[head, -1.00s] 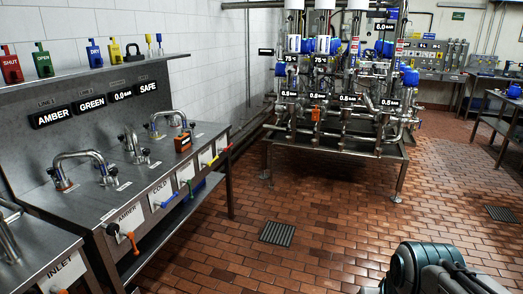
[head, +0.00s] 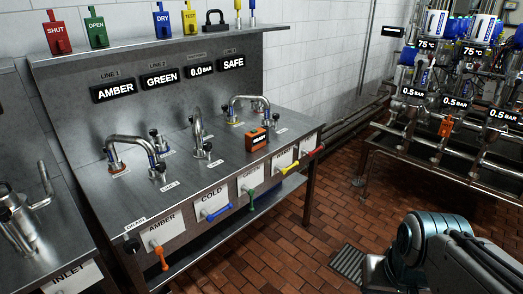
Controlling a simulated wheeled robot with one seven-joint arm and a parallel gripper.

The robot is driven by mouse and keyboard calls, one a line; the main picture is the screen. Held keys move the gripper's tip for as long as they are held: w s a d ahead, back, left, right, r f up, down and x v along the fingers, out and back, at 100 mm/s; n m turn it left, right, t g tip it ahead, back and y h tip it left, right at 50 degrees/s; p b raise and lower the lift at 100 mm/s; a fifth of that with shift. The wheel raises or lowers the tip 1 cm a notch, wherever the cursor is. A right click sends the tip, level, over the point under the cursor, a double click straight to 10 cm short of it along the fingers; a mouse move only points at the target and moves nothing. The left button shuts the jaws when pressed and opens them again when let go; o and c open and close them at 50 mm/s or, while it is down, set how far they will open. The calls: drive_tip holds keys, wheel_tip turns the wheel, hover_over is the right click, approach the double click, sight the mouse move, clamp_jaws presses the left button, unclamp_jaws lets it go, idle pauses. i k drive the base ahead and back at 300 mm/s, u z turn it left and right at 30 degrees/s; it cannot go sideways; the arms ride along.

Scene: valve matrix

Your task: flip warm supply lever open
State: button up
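A row of levers runs along the bench front. An orange lever (head: 162,262) hangs down below the AMBER label (head: 162,229). A blue lever (head: 217,212) is beside the COLD label (head: 211,196) and points sideways to the right. A green lever (head: 251,203) hangs down. A yellow lever (head: 279,170) and a red lever (head: 316,152) are farther right. My arm shows at the lower right; my gripper is not in view.
The steel bench (head: 110,195) carries bent pipes and an orange box (head: 256,140). Coloured tags (head: 57,36) stand on the shelf above AMBER, GREEN, 0.0 BAR and SAFE displays. A pipe rack (head: 445,140) stands at right. Tiled floor is clear before the bench; a drain grate (head: 347,262) lies there.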

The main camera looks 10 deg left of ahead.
sight(283, 171)
drive_tip(key=u, duration=0.2)
drive_tip(key=i, duration=0.4)
drive_tip(key=u, duration=0.15)
drive_tip(key=k, duration=0.65)
drive_tip(key=z, duration=0.5)
drive_tip(key=i, duration=1.45)
drive_tip(key=u, duration=0.3)
